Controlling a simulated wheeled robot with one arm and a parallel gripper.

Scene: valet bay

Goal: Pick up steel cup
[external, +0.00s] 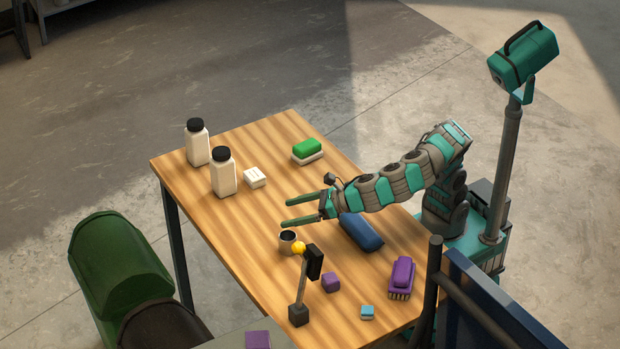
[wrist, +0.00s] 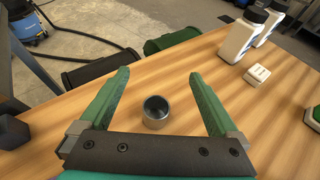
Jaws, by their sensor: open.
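In the wrist view the cup (wrist: 156,110) shows between and below my two green fingers, apart from both. My gripper (external: 285,211) is open and empty. It reaches out over the table from the right, just beyond the cup in the external view. In the wrist view my gripper (wrist: 167,84) spans both sides of the cup.
A lamp-like stand with a yellow ball (external: 299,248) rises close to the cup. A blue case (external: 361,232), purple cube (external: 331,282) and purple brush (external: 402,277) lie nearby. Two white bottles (external: 223,176), a white block (external: 255,177) and a green-topped block (external: 307,150) stand farther back.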

